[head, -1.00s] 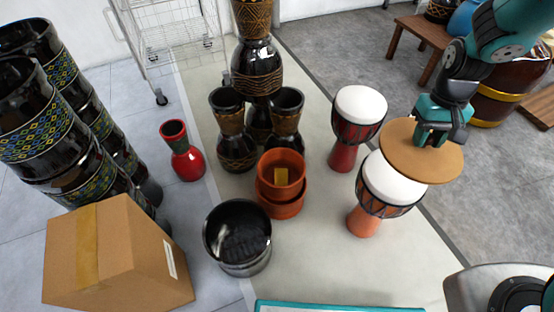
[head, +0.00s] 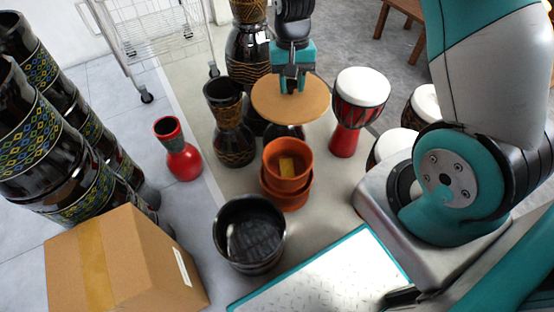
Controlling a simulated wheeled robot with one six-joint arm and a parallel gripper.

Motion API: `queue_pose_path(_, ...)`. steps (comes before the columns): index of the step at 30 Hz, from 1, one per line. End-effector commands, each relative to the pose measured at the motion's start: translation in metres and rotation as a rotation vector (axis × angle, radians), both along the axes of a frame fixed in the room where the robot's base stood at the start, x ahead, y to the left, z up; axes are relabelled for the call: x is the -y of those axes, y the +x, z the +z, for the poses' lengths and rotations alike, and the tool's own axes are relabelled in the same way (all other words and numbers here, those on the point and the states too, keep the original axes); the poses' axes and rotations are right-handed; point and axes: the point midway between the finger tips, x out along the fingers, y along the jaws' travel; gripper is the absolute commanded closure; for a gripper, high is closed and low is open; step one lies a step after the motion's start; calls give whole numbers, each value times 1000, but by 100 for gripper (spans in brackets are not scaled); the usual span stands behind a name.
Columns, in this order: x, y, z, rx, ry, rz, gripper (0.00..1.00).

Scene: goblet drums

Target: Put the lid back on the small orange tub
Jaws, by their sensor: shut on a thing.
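My gripper (head: 293,88) is shut on the round tan lid (head: 265,101). It holds the lid roughly level, and in the picture the lid is just above and behind the tub, apart from it. The lid hides part of the dark drums behind. The exact height of the lid over the tub cannot be told.
A black open tub (head: 222,236) stands in front-left of the orange tubs. A red-and-white goblet drum (head: 345,137) is close on the right, and dark goblet drums (head: 232,147) stand behind-left. A red vase (head: 182,163) and a cardboard box (head: 150,265) are farther left.

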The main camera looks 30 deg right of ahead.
Motion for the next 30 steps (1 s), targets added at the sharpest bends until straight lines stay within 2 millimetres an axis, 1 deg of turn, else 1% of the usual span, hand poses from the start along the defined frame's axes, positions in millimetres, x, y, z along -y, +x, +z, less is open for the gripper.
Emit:
queue_pose_path(1,2,3,-21,3,1,-127,99)
queue_pose_path(5,4,10,-44,4,3,-521,99)
queue_pose_path(6,5,12,-50,3,2,-645,99)
queue_pose_path(12,13,21,-80,6,4,-1252,99)
queue_pose_path(15,17,24,-91,5,3,-1513,99)
queue_pose_path(18,20,27,-99,3,2,-1718,99)
queue_pose_path(21,22,28,-102,4,2,-1857,99)
queue_pose_path(23,23,29,-104,4,1,-1909,99)
queue_pose_path(25,23,29,-109,2,0,-1945,99)
queue_pose_path(26,23,29,-114,1,-1,-1953,99)
queue_pose_path(28,24,29,-129,-1,-3,-1961,99)
queue_pose_path(30,24,29,-149,-1,-3,-1961,99)
